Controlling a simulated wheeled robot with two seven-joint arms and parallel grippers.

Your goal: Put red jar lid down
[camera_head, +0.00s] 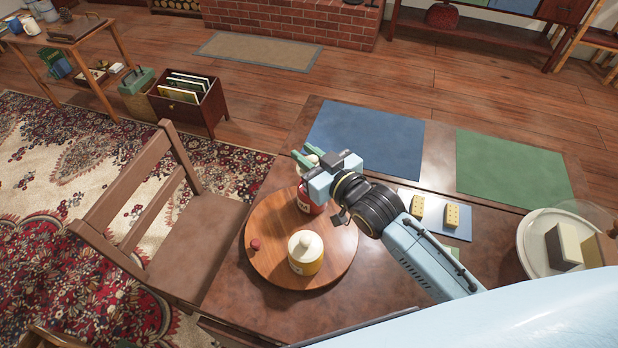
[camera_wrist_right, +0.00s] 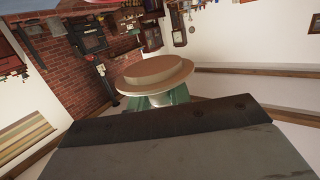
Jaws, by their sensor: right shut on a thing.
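My right gripper (camera_head: 304,158) is shut on the red jar lid (camera_wrist_right: 155,75), a round cream-tan lid with a stepped underside. In the wrist view the lid sits between green fingertips, with nothing touching its free side. In the head view only a pale bit of the lid (camera_head: 314,158) shows by the fingers. The red jar (camera_head: 304,203) stands on the round wooden tray (camera_head: 272,224), its top hidden by my gripper. I cannot tell whether the lid is directly above the jar. My left gripper is not in view.
A yellow jar with a cream lid (camera_head: 306,253) and a small red piece (camera_head: 255,244) are on the tray. Blue (camera_head: 366,138) and green (camera_head: 512,165) mats lie bare behind. A chair (camera_head: 195,240) stands left; a pale dish (camera_head: 535,262) holds blocks at right.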

